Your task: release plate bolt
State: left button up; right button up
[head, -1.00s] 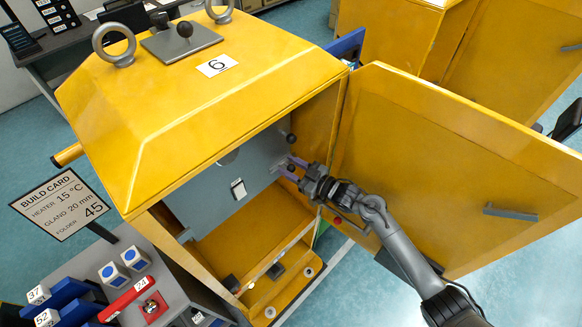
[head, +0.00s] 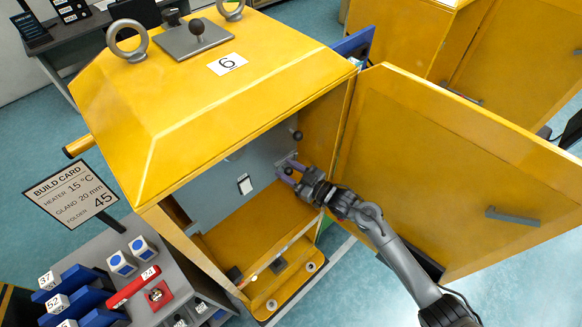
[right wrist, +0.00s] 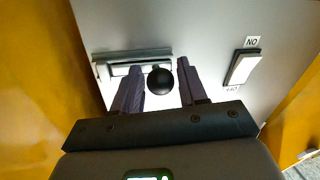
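The grey plate (head: 217,197) stands upright inside the yellow cabinet. The right wrist view shows a metal bolt (right wrist: 118,68) on the plate (right wrist: 205,30), with a round black knob (right wrist: 160,81). My right gripper (head: 285,170) reaches into the cabinet opening near the plate's right side. In the right wrist view, its two fingers (right wrist: 158,85) are apart, one on each side of the knob, with a small gap visible at each side. The knob is hidden or too small to tell between the fingers in the head view. My left gripper is not in view.
The open yellow door (head: 450,170) stands right of my right arm. A white switch (right wrist: 243,68) is on the plate, right of the fingers. Another black ball knob (head: 297,135) is above the gripper. A side bench (head: 150,265) with blue holders stands at lower left.

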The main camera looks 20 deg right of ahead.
jog(key=shift+o, duration=0.9)
jog(key=shift+s+a, duration=0.15)
jog(key=shift+a, duration=0.2)
jog(key=shift+d, duration=0.15)
jog(key=shift+s+d, duration=0.2)
jog(key=shift+s, duration=0.1)
jog(key=v, duration=1)
jog(key=shift+b, duration=0.4)
